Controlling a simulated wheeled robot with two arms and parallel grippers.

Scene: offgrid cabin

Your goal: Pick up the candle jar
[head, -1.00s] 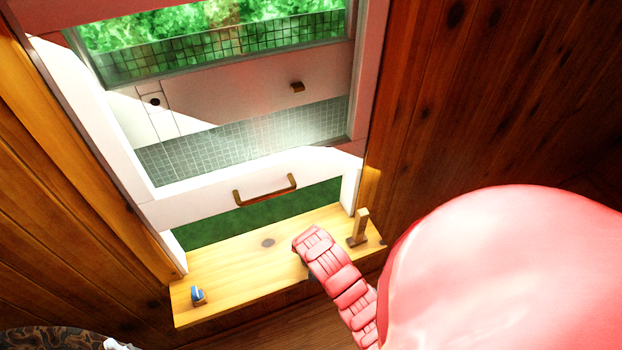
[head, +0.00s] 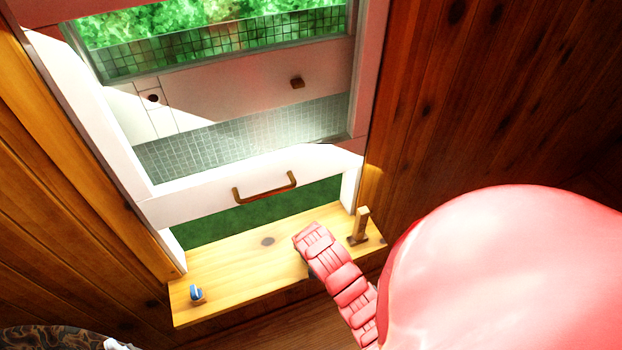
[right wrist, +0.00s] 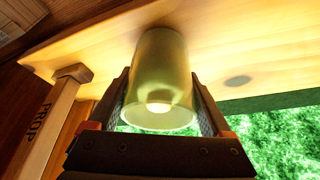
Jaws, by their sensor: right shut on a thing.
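The candle jar (right wrist: 158,65) is a pale, greenish translucent glass jar with a bright glow inside near its rim. It shows in the right wrist view, which looks upside down, with its base against the wooden window sill (right wrist: 240,50). I cannot tell whether it still touches the sill. My right gripper (right wrist: 160,82) has one dark finger on each side of the jar and is shut on it. In the head view my pink right arm reaches over the sill (head: 225,275) and hides the jar. My left gripper does not show.
A wooden prop (head: 361,226) stands on the sill close to the right of my arm; it also shows in the right wrist view (right wrist: 52,120), marked "PROP". A small blue object (head: 195,293) sits at the sill's left end. Above is a white window sash with a brown handle (head: 265,190).

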